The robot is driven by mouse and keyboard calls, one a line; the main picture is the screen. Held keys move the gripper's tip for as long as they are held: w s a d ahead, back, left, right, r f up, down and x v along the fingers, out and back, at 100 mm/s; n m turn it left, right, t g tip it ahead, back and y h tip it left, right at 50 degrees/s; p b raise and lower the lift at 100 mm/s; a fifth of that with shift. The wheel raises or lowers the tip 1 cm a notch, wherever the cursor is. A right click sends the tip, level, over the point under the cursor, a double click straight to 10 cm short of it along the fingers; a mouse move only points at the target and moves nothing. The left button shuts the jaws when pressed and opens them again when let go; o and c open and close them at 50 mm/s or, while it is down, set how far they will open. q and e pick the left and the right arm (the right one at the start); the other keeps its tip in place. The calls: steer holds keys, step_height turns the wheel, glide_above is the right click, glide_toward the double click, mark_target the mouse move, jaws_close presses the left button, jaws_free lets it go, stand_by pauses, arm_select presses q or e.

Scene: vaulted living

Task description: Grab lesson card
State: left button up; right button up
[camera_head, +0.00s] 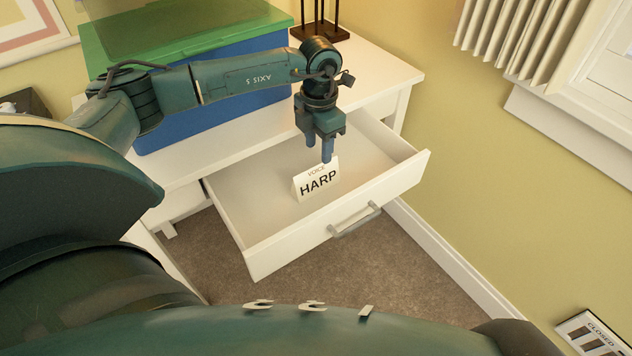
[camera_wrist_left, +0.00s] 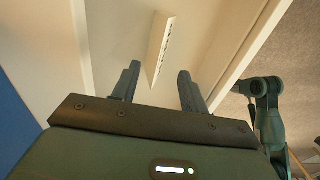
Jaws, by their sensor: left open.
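The lesson card (camera_head: 317,181) is a small white folded card reading "VOICE" and "HARP". It stands upright inside the open drawer, near its front. My left gripper (camera_head: 327,158) points down from above, right at the card's top edge, with its fingers open. In the left wrist view the card (camera_wrist_left: 160,47) shows nearly edge-on, just ahead of the gap between the open fingers (camera_wrist_left: 157,82). Whether a finger touches the card I cannot tell. My right gripper does not show.
The white drawer (camera_head: 340,222) is pulled out, with a grey handle (camera_head: 355,219) in front. A blue box (camera_head: 225,115) with a green top stands on the white desk (camera_head: 372,66) behind. The rest of the drawer floor is clear. A wall with a white baseboard lies to the right.

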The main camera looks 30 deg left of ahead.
mark_target(316, 169)
arm_select(q)
steer(key=f, duration=0.5)
steer(key=f+b, duration=0.1)
steer(key=f, duration=0.1)
steer(key=shift+s+a+f, duration=0.2)
steer(key=shift+a+f, duration=0.05)
steer(key=shift+f, duration=0.05)
jaws_close()
